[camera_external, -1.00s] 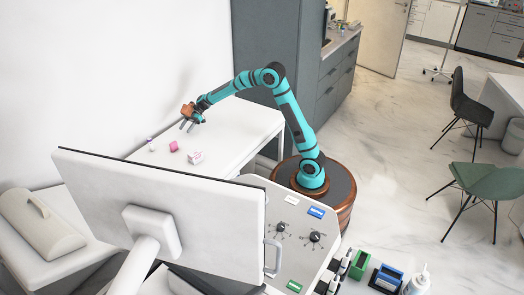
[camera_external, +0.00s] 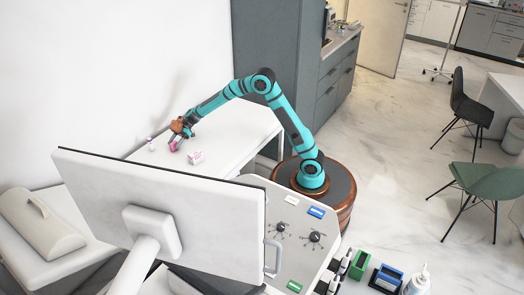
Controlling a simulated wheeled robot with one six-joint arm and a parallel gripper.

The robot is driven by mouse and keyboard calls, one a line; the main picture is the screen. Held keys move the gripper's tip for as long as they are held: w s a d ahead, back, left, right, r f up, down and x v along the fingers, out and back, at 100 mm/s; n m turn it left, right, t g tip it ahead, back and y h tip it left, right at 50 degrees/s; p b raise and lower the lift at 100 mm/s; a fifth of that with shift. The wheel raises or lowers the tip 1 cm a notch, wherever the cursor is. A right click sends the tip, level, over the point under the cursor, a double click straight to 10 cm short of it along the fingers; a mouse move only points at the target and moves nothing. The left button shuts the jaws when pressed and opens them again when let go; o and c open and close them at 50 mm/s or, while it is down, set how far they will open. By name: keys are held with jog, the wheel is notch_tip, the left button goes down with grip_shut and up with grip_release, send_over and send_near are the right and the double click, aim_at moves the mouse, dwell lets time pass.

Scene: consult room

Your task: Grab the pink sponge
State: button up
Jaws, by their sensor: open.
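The pink sponge (camera_external: 173,147) is a small pink block on the white table (camera_external: 235,134) near the wall. My gripper (camera_external: 177,141) is low over the table, right at the sponge, and its fingers partly cover it. The jaws are open. The view is too small to tell whether the fingers touch the sponge or stand on both sides of it.
A small white-and-pink box (camera_external: 196,157) stands just right of the sponge. A small white bottle with a purple part (camera_external: 151,144) stands to the left. A large monitor (camera_external: 150,215) blocks the table's near side. The table's right part is clear.

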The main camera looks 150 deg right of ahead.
jog(key=shift+x, duration=0.9)
grip_shut()
jog(key=shift+r, duration=0.15)
